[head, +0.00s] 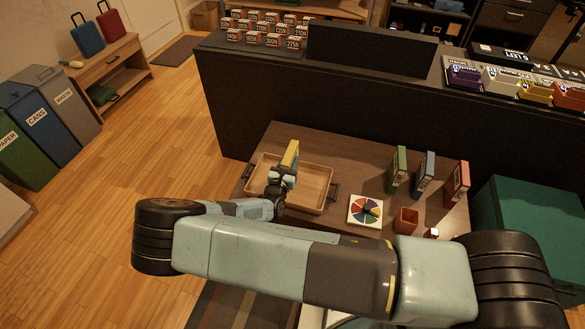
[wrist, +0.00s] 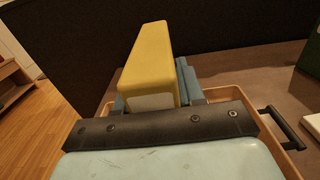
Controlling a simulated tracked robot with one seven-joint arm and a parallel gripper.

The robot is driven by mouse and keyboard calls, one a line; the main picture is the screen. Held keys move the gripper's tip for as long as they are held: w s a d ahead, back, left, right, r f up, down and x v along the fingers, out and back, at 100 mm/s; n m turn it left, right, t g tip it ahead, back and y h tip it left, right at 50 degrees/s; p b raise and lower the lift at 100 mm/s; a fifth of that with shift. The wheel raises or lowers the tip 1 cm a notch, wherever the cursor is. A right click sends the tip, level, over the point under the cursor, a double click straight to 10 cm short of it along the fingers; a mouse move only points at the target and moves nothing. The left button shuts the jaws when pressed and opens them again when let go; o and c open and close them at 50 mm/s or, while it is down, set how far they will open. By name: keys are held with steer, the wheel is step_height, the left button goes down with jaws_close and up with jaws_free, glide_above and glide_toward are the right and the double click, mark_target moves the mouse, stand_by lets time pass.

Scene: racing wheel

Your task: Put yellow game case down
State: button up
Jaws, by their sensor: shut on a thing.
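The yellow game case (head: 291,153) stands upright in my gripper (head: 284,178), above the wooden tray (head: 318,189) on the brown table. In the wrist view the yellow case (wrist: 149,58) rises from between the jaws, and its lower part is hidden behind the gripper (wrist: 160,100). My gripper is shut on the case. The tray's rim and dark handle also show at the right of the wrist view (wrist: 281,127). I cannot tell whether the case touches the tray floor.
Green (head: 399,168), blue (head: 425,172) and red (head: 457,182) cases stand upright on the table's right side. A colored wheel board (head: 365,210) and a small red box (head: 406,220) sit nearer. A tall black counter (head: 250,105) rises behind.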

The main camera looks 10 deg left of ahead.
steer(key=shift+w+a+f, duration=0.1)
steer(key=shift+w+f, duration=0.05)
steer(key=shift+f, duration=0.8)
steer(key=shift+w+f, duration=0.1)
steer(key=shift+f, duration=0.95)
steer(key=o, duration=1.1)
steer(key=shift+r, duration=0.2)
steer(key=s, duration=0.8)
steer(key=s+a, duration=0.1)
steer(key=s, duration=0.3)
